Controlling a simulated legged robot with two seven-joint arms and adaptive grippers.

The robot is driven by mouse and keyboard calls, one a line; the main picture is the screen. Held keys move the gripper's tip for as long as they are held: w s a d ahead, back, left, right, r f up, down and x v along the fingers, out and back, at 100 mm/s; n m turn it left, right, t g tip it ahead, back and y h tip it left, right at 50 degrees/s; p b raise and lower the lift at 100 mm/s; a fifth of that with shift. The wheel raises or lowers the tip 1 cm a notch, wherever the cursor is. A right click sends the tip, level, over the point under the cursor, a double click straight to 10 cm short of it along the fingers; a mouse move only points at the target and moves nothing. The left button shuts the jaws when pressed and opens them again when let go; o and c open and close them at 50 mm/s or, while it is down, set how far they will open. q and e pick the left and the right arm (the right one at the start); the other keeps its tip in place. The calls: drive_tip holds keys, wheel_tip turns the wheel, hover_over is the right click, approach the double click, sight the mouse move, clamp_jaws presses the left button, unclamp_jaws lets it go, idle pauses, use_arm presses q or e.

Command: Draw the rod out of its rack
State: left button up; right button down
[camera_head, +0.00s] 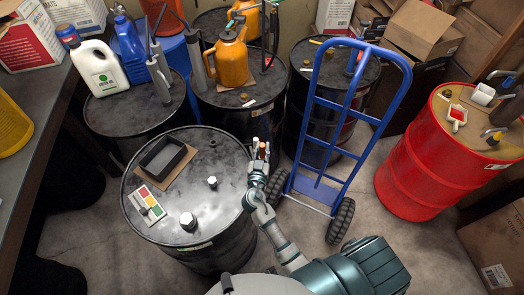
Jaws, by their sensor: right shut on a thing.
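My right gripper (261,162) is at the right edge of the near black drum (222,240), its arm coming up from the bottom right. It is shut on a small orange-brown upright piece (262,150), which looks like the rod; the fingers cover much of it. A rack cannot be made out clearly around it. On the drum top lie an empty black tray (146,163) on a piece of cardboard and a card with coloured squares (139,196). My left gripper is not in view.
A blue hand truck (318,103) stands just right of my gripper. More black drums behind carry an orange can (232,65), a white jug (98,68) and a blue jug (130,43). A red drum (425,170) stands at right. Bare floor (372,232) lies between.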

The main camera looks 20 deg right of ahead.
drive_tip(key=shift+r, duration=0.45)
wheel_tip(320, 180, up, 6)
drive_tip(key=p, duration=0.3)
drive_tip(key=shift+f, duration=0.2)
wheel_tip(320, 180, up, 5)
drive_tip(key=shift+f, duration=0.1)
drive_tip(key=shift+r, duration=0.6)
wheel_tip(320, 180, up, 10)
drive_tip(key=shift+f, duration=0.25)
